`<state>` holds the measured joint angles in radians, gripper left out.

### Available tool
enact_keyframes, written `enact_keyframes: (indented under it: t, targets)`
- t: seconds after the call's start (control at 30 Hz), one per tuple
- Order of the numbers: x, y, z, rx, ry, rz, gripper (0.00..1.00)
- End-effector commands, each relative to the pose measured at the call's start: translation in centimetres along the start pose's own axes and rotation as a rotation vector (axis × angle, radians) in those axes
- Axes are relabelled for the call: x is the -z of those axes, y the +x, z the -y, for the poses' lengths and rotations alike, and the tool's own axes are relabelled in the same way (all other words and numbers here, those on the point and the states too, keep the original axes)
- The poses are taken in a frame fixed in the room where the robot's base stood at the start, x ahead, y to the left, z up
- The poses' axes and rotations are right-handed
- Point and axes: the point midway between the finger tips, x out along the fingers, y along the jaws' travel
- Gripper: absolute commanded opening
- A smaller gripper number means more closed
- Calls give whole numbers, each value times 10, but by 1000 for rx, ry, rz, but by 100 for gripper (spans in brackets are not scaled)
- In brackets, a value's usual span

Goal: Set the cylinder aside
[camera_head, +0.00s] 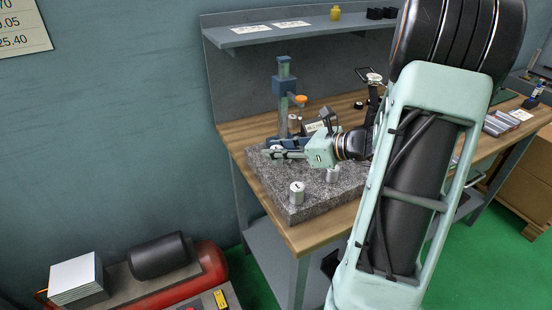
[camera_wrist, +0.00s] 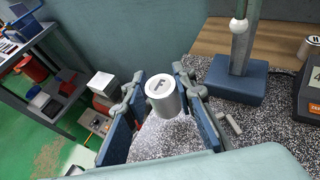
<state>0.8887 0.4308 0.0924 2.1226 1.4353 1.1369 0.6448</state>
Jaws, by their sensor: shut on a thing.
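A silver metal cylinder (camera_wrist: 165,98) with a dark letter on its pale top sits between the fingers of my gripper (camera_wrist: 160,86) in the wrist view. My gripper (camera_head: 275,153) is shut on it, over the back left part of the granite plate (camera_head: 318,205) in the head view. The cylinder looks upright. I cannot tell whether its base touches the plate. Two more silver cylinders stand on the plate, one near the front corner (camera_head: 297,193) and one farther right (camera_head: 333,174), below my wrist.
A blue stand (camera_head: 283,90) rises behind my gripper; its base (camera_wrist: 236,82) is close on the right in the wrist view. Another lettered cylinder (camera_wrist: 309,48) stands at far right. The wooden bench (camera_head: 240,133) borders the plate. The plate's front part has bare room.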

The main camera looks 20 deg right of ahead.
Motion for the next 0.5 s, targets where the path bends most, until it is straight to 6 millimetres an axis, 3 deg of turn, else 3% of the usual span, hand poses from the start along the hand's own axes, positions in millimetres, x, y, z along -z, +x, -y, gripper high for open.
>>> enact_keyframes:
  t: [0.23, 0.5]
  targets:
    - [30, 14, 2, -1, 4, 0, 0]
    - [31, 15, 2, 0, 1, 0, 0]
